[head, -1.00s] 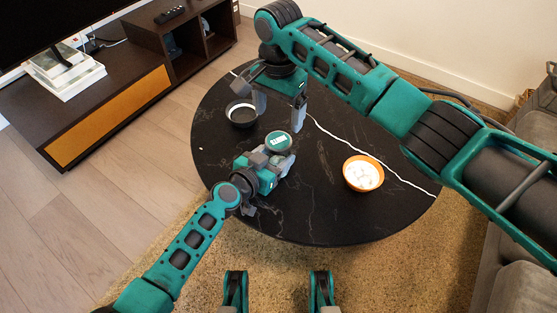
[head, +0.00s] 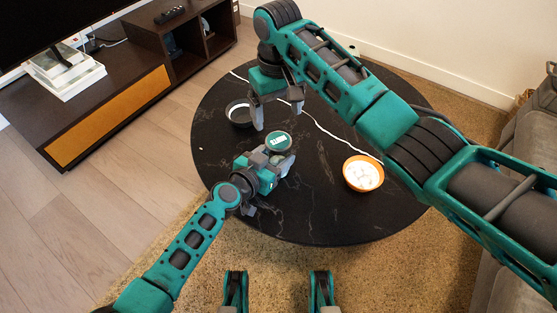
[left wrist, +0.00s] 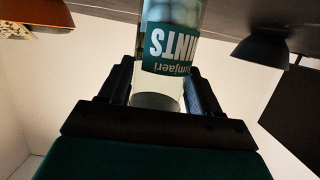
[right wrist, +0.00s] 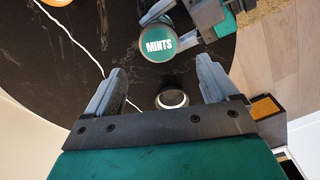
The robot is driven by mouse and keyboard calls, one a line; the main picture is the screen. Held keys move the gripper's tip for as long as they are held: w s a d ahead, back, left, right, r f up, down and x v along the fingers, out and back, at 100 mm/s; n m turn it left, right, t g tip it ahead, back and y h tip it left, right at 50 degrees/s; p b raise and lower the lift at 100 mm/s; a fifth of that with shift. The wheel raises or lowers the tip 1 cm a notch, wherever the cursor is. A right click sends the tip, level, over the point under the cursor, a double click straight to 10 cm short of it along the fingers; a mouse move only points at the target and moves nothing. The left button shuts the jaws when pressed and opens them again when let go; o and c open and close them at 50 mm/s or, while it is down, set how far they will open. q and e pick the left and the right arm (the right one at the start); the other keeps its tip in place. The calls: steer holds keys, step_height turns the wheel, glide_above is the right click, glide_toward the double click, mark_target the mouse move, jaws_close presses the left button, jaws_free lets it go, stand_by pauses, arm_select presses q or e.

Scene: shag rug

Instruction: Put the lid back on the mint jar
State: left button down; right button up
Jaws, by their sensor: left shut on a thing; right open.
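The mint jar shows in the left wrist view as a clear jar (left wrist: 158,102) with pale contents and a green MINTS label. My left gripper (left wrist: 158,88) is shut on it. A round green lid (head: 277,141) with white lettering sits on the jar's top; in the right wrist view the lid (right wrist: 158,43) reads MINTS. Whether it is fully seated cannot be told. My right gripper (head: 278,116) is open and empty, beyond the jar and apart from the lid. The head view mostly hides the jar's body.
A dark bowl (head: 240,122) stands at the round black table's (head: 300,215) far left. An orange bowl (head: 363,187) with white contents stands to the right. A low TV cabinet (head: 130,110) is at left, a grey sofa (head: 510,185) at right.

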mark_target(278, 140)
steer(key=n, duration=0.5)
steer(key=shift+d, duration=0.1)
steer(key=shift+f, duration=0.15)
steer(key=shift+f, duration=3.95)
steer(key=c, duration=1.1)
steer(key=m, duration=0.3)
steer(key=shift+m, duration=0.3)
steer(key=m, duration=0.4)
steer(key=o, duration=1.3)
steer(key=shift+c, duration=0.2)
